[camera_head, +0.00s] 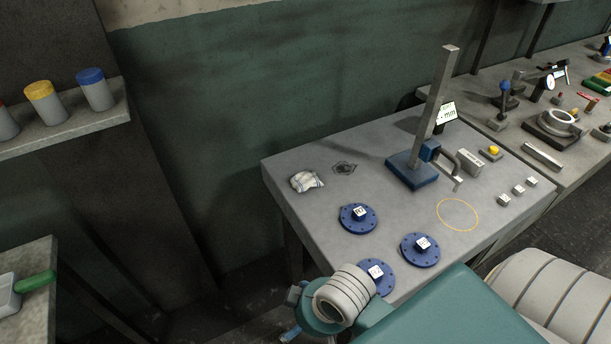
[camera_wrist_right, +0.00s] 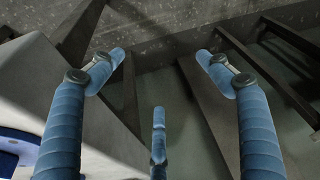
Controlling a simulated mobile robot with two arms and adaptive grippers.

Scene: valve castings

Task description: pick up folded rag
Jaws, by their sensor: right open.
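The folded rag (camera_head: 306,181), white with darker stripes, lies near the left edge of the grey table (camera_head: 308,215) in the head view. It does not show in the right wrist view. My right gripper (camera_wrist_right: 160,60) is open and empty in the right wrist view, its blue fingers spread apart over the floor beside the table. In the head view my right arm comes in from the lower right, and the gripper is mostly hidden at the bottom edge, well apart from the rag. My left gripper is not in view.
Several blue flanges (camera_head: 357,218) lie on the table's near part. A height gauge with a blue base (camera_head: 411,171) stands behind them. A dark stain (camera_head: 344,168) is beside the rag. A shelf with capped jars (camera_head: 95,90) is at the left.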

